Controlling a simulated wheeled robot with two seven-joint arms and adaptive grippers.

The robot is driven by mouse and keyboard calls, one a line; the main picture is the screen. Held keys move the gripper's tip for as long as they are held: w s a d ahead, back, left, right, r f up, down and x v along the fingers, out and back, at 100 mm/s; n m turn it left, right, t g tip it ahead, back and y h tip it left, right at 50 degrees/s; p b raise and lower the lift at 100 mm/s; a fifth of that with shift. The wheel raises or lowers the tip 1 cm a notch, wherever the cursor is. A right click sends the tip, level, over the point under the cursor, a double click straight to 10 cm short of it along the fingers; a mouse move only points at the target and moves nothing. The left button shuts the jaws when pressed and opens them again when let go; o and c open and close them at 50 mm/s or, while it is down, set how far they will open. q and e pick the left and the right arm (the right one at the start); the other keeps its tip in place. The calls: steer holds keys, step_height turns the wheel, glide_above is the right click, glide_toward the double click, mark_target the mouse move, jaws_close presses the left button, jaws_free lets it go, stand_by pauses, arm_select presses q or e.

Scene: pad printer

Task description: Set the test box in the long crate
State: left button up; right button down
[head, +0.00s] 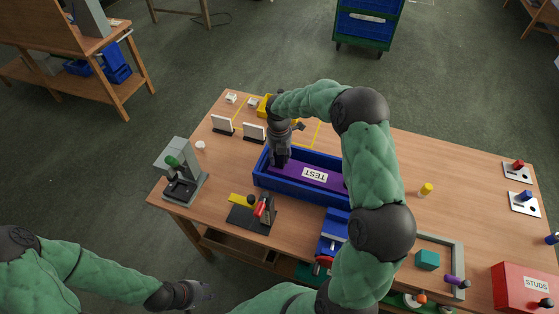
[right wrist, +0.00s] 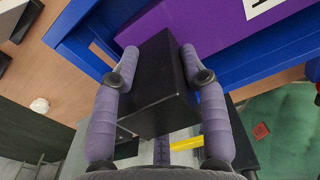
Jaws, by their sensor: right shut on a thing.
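The test box (head: 330,180) is long and purple with a white TEST label. It lies lengthwise between the walls of the blue long crate (head: 283,189); I cannot tell whether it touches the floor. Both also show in the right wrist view, the purple box (right wrist: 215,22) and the blue crate wall (right wrist: 270,58). My right gripper (head: 279,163) is at the box's left end. In the right wrist view its two fingers (right wrist: 158,55) are shut on a black block that appears to be the box's handle. My arm hides the crate's right end. My left gripper (head: 203,291) is off the table's front, its fingers unclear.
A grey-green machine (head: 181,172) stands at the table's left end. A dark plate (head: 250,218) with red and yellow items lies in front of the crate. White upright cards (head: 222,124) stand behind it. A red STUDS box (head: 522,288) is at the right. The table's back right is mostly clear.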

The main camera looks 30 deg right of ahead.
step_height(320, 180, down, 2)
steer(key=shift+w, duration=0.1)
steer(key=shift+r, duration=0.1)
steer(key=c, duration=0.7)
jaws_free()
steer(key=shift+o, duration=0.2)
step_height(320, 180, up, 12)
steer(key=shift+f+p, duration=0.1)
steer(key=shift+p, duration=1.15)
